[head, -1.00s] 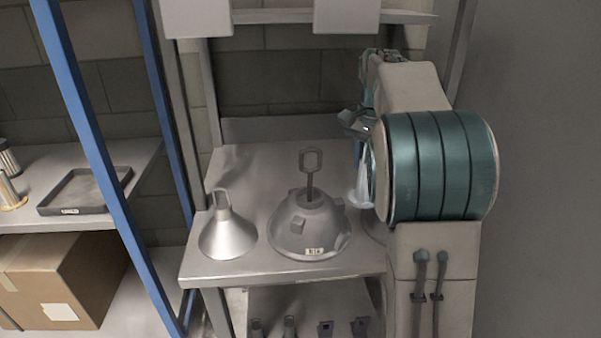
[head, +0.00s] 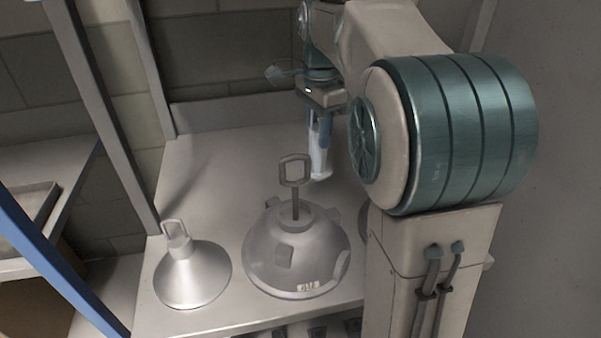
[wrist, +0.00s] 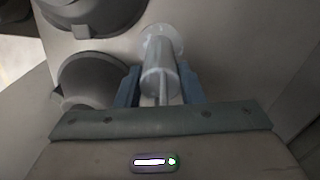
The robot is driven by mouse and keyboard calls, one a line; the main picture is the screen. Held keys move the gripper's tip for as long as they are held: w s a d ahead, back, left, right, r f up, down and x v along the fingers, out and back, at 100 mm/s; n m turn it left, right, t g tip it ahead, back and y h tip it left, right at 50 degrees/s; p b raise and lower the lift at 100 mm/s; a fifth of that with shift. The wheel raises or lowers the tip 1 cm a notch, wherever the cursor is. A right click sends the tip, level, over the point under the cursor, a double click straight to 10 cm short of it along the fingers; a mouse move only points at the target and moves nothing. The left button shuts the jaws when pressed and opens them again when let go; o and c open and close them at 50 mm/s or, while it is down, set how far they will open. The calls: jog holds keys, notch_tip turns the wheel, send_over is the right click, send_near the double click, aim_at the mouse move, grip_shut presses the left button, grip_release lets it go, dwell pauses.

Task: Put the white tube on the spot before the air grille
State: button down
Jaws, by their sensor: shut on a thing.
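My gripper (head: 320,118) is shut on the white tube (head: 320,158), which hangs roughly upright below the fingers, beyond the large hood. In the wrist view the tube (wrist: 160,68) sits between the two blue fingers (wrist: 160,90), with its pale, wider end away from the gripper. I cannot tell whether its lower end touches the table. I cannot make out the air grille or the spot in these views; my arm hides part of the table's right side.
A large grey hood (head: 290,262) with a loop handle stands at the table's front. A smaller cone-shaped hood (head: 192,275) stands left of it. The grey table (head: 215,165) is bare behind them. A shelf with a tray (head: 25,215) is at the left.

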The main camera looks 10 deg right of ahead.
aim_at(314, 164)
jog(key=f, duration=0.5)
jog(key=shift+a+b, duration=0.35)
jog(key=shift+b, duration=0.05)
notch_tip(314, 164, down, 4)
jog(key=shift+r+b, duration=0.2)
jog(key=shift+b, duration=0.15)
jog(key=c, duration=0.9)
grip_release()
jog(key=shift+f, duration=0.1)
jog(key=shift+c, duration=0.2)
